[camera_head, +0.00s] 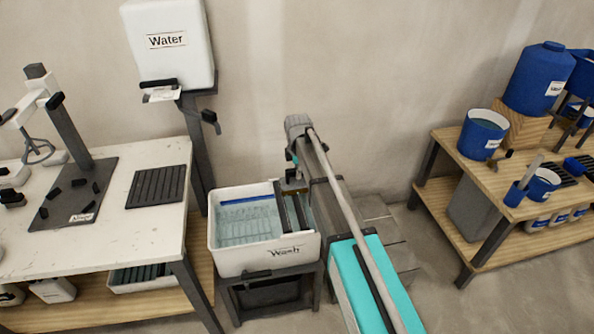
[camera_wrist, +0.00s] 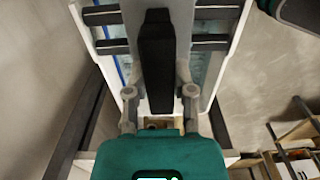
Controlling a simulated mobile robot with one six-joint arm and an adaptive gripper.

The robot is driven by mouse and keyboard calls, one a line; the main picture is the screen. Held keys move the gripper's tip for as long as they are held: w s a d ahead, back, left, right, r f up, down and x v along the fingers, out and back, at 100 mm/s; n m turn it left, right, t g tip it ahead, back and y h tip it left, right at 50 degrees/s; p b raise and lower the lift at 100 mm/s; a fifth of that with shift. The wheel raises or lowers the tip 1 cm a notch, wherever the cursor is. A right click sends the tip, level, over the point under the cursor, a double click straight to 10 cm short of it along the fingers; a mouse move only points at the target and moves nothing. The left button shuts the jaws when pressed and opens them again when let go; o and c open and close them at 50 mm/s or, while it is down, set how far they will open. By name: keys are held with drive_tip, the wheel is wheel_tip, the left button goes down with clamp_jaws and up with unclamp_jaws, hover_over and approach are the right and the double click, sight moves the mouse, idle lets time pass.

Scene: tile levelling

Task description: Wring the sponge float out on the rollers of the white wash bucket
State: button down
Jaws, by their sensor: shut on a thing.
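The white wash bucket (camera_head: 268,258) stands on a low dark stand, with water in it. Its dark rollers (camera_head: 290,212) lie across its right part, and they also show in the wrist view (camera_wrist: 211,43). My gripper (camera_head: 292,178) is over the roller end of the bucket. In the wrist view, my gripper (camera_wrist: 158,85) is shut on a black part of the sponge float (camera_wrist: 157,45), which lies across the line of the rollers. The float's sponge face is hidden underneath, so I cannot tell whether it touches the rollers.
A white-topped table (camera_head: 100,232) with a dark ribbed mat (camera_head: 156,187) is left of the bucket. A white water tank (camera_head: 170,60) hangs above. A wooden bench (camera_head: 445,155) with blue buckets stands at the right. Some floor is clear before that bench.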

sight(286, 183)
drive_tip(key=shift+f, duration=0.15)
drive_tip(key=shift+f+b, duration=2.8)
drive_tip(key=shift+b, duration=0.1)
drive_tip(key=shift+f+b, duration=0.6)
drive_tip(key=shift+s+a, duration=0.2)
drive_tip(key=shift+a, duration=0.3)
drive_tip(key=shift+s+a, duration=0.2)
drive_tip(key=shift+a, duration=0.25)
drive_tip(key=shift+s+a, duration=0.25)
drive_tip(key=shift+a, duration=0.75)
